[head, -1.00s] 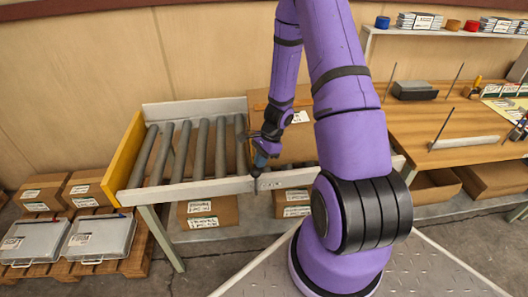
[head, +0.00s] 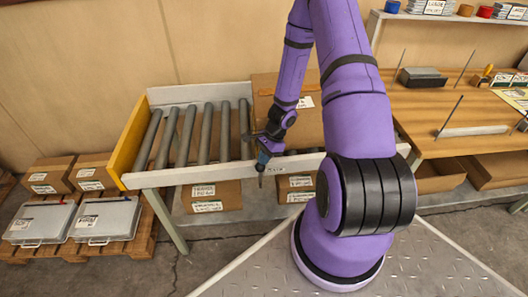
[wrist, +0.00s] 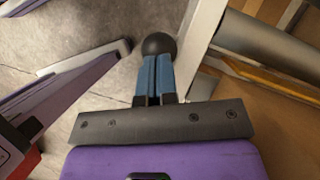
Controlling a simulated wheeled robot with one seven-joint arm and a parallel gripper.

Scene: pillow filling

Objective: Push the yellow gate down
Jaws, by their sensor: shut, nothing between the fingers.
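The yellow gate (head: 128,140) is a flat upright panel across the left end of the roller conveyor (head: 205,172). It stands up above the rollers. My gripper (head: 261,168) is at the conveyor's front rail, well to the right of the gate and apart from it. In the wrist view my gripper's blue fingers (wrist: 153,75) are together with nothing held between them. A dark round tip shows at their far end, beside the pale rail (wrist: 205,40). The yellow gate cannot be made out for certain in the wrist view.
A cardboard box (head: 290,105) sits on the conveyor behind my gripper. Boxes (head: 50,172) and grey cases (head: 105,220) lie on a pallet at lower left. A wooden workbench (head: 450,130) stands at right. Space above the left rollers is clear.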

